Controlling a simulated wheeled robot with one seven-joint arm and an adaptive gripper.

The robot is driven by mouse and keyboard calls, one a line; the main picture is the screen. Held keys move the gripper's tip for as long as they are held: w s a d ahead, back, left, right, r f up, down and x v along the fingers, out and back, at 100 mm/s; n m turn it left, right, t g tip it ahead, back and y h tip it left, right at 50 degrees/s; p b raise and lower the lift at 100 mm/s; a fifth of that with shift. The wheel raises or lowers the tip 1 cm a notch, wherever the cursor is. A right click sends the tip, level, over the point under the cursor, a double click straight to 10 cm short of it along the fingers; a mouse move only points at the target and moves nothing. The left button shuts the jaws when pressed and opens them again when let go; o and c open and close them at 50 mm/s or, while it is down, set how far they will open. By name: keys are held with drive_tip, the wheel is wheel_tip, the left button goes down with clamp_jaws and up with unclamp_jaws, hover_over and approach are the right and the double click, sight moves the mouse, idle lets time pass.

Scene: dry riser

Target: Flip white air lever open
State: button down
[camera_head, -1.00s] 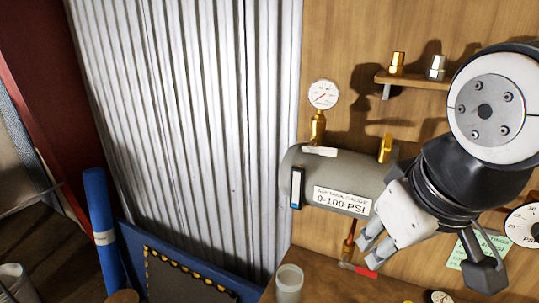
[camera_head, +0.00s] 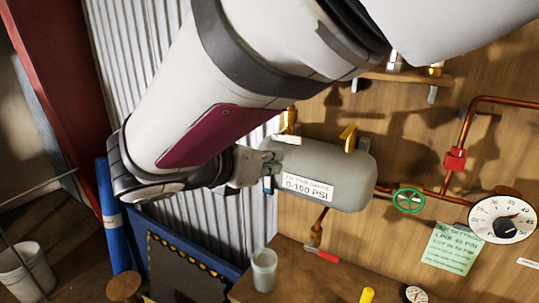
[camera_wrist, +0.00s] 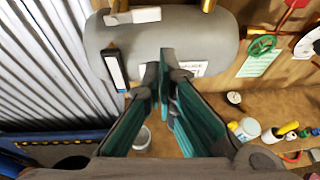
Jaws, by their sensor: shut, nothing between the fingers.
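The white lever (camera_head: 287,139) lies across the brass fitting on top of the grey air tank (camera_head: 350,172), near its left end. It also shows at the top of the wrist view (camera_wrist: 133,16). My gripper (camera_head: 272,168) is in front of the tank's left part, beside the "0-100 PSI" label and below the white lever. In the wrist view its fingertips (camera_wrist: 161,75) are together with nothing between them, apart from the lever. Whether they touch the tank I cannot tell. My arm hides the round gauge above the fitting.
A brass piece (camera_head: 348,137) stands on the tank's top. A red-handled valve (camera_head: 322,253) hangs below it. A green handwheel (camera_head: 408,200) and large dial (camera_head: 502,218) are at right. A cup (camera_head: 264,270) stands on the bench. Corrugated metal lies behind my arm.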

sight(291, 136)
drive_tip(key=shift+w+a+r+n+t, duration=0.1)
drive_tip(key=shift+a+n+t, duration=0.4)
drive_tip(key=shift+a+n, duration=0.45)
drive_tip(key=shift+w, duration=0.1)
drive_tip(key=x, duration=0.9)
drive_tip(key=shift+w+d+f+p, duration=0.2)
drive_tip(key=shift+w+f+p, duration=0.05)
drive_tip(key=shift+w+p, duration=0.05)
